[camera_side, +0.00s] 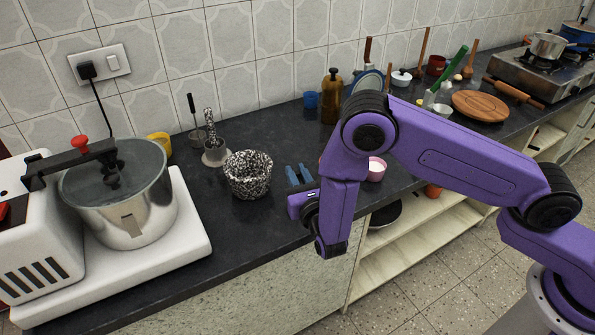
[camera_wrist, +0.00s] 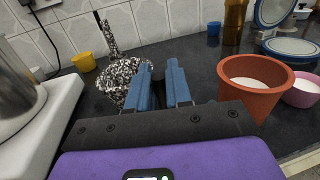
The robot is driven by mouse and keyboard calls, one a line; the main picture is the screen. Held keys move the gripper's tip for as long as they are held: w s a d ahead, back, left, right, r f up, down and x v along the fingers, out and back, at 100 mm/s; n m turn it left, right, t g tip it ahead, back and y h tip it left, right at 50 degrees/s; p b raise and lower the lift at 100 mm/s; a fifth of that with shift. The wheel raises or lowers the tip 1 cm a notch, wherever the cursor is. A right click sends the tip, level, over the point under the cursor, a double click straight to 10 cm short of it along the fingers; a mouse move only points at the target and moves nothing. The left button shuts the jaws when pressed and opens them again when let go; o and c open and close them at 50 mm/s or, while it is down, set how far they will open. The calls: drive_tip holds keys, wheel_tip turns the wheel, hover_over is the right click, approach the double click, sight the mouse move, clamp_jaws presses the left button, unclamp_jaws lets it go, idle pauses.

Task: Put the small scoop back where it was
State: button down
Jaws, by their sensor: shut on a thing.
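My gripper (camera_wrist: 161,88), with two blue fingers, is above the counter to the right of the speckled bowl; its fingers (camera_side: 299,175) also show in the side view. It is shut on a small dark thing (camera_wrist: 158,95) between the fingers, apparently the small scoop; its shape is mostly hidden. A black-handled steel utensil (camera_side: 192,106) stands near the wall. Beside it is a steel tumbler (camera_side: 215,154) with a speckled pestle (camera_side: 210,125) standing upright in it. The speckled bowl (camera_side: 248,177) is in front of these.
A mixer with a steel bowl (camera_side: 120,205) stands at left, a yellow cup (camera_side: 160,142) behind it. A terracotta pot (camera_wrist: 254,88) is close at my gripper's right, with a pink bowl (camera_side: 375,170) beyond. A blue cup (camera_side: 311,100) and brown bottle (camera_side: 331,100) stand behind. The counter's front edge is near.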

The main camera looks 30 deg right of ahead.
drive_tip(key=shift+f, duration=0.15)
drive_tip(key=c, duration=1)
unclamp_jaws()
drive_tip(key=shift+c, duration=0.2)
